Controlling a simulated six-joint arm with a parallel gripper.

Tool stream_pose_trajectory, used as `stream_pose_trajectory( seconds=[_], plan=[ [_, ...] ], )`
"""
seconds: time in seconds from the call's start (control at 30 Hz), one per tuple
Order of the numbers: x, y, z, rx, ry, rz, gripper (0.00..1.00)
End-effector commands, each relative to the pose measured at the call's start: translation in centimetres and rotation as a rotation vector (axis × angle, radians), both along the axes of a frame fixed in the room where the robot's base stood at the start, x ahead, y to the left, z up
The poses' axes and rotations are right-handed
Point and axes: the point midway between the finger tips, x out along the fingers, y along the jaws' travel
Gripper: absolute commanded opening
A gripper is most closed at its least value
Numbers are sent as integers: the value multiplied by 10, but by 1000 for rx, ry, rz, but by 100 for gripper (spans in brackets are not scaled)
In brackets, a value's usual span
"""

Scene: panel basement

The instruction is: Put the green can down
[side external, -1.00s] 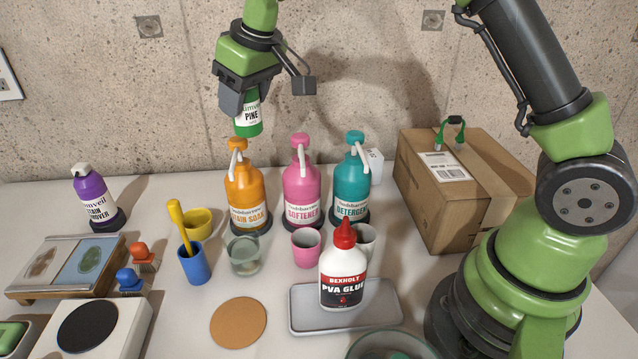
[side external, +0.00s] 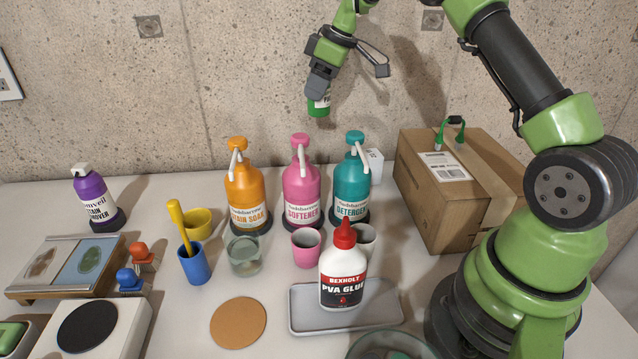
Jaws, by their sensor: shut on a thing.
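The green can (side external: 319,105) has a white label and hangs in the air, slightly tilted, above and behind the pink softener and teal detergent bottles. My gripper (side external: 320,90) is shut on its upper part, and the jaws hide the top of the can. The can touches nothing below it. A round cork-coloured mat (side external: 238,322) lies bare at the front of the table.
An orange bottle (side external: 246,195), a pink bottle (side external: 301,188) and a teal bottle (side external: 351,190) stand in a row. Glue (side external: 343,265) stands on a grey tray (side external: 300,318). A cardboard box (side external: 415,195) is at right. Cups (side external: 306,250) stand mid-table.

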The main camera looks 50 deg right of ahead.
Motion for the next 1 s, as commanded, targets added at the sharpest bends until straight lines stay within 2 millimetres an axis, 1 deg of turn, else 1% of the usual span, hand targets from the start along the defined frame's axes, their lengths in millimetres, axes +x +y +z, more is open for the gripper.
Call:
stream_pose_trajectory(
  seconds=[0.03,0.2,0.3,0.37,0.6,0.83,1.0],
  plan=[
    [-1,1,-12,3,7,0,24],
    [-1,1,-46,4,7,-1,24],
    [-1,1,-64,3,6,0,24],
    [0,1,-73,4,5,-1,24],
    [-1,1,-119,5,7,-2,24],
    [-1,1,-145,3,5,-1,24],
    [-1,1,-169,2,4,-2,24]
  ],
)
